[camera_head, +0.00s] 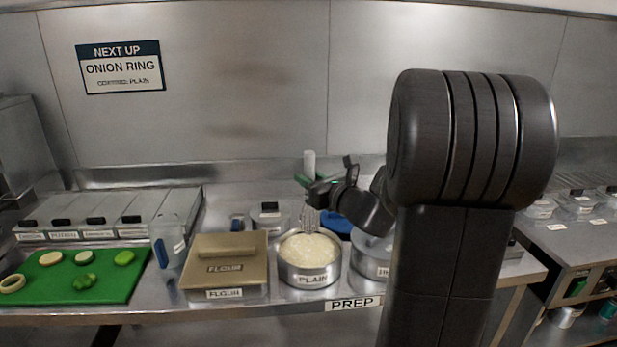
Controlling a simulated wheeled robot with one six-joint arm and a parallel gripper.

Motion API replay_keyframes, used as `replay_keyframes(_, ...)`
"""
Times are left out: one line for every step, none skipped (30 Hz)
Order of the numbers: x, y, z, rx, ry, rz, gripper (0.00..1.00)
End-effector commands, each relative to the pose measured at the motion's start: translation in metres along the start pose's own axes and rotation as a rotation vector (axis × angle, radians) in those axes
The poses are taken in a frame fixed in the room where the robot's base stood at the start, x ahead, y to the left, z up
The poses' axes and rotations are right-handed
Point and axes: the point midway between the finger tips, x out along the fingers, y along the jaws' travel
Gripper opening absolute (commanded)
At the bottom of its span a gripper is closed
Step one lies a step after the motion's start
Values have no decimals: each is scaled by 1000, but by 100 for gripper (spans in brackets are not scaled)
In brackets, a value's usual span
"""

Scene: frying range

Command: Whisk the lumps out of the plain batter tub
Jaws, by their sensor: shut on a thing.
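The plain batter tub (311,279) is a round steel tub labelled PLAIN on the prep counter. Pale, lumpy-looking batter (309,248) fills it nearly to the rim. My gripper (312,190) is above the tub, shut on a whisk (310,161) with a pale handle. The whisk stands roughly upright, its wires hanging below the jaws over the batter. I cannot tell whether the wire tips touch the batter. My arm hides part of the counter to the right.
A lidded flour container (225,262) stands left of the tub, and another labelled tub (372,262) close on its right. A green board (75,283) with food pieces lies at far left. A wall sign (121,67) reads NEXT UP ONION RING.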

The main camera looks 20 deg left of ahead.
Motion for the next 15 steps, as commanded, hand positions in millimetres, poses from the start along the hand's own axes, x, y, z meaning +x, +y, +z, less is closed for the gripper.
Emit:
replay_keyframes(0,0,-10,1,0,0,3)
replay_keyframes(0,0,-13,1,0,0,3)
replay_keyframes(0,0,-17,0,0,0,3)
replay_keyframes(0,0,-20,0,0,0,3)
replay_keyframes(0,0,-23,0,0,0,3)
replay_keyframes(0,0,-27,0,0,0,3)
replay_keyframes(0,0,-30,0,0,0,3)
replay_keyframes(0,0,-33,0,0,0,3)
replay_keyframes(0,0,-38,0,-1,0,3)
replay_keyframes(0,0,-41,0,0,0,3)
replay_keyframes(0,0,-44,0,0,0,3)
replay_keyframes(0,0,-48,0,0,0,3)
replay_keyframes(0,0,-51,0,0,0,3)
replay_keyframes(0,0,-54,0,0,0,3)
replay_keyframes(0,0,-58,0,0,0,3)
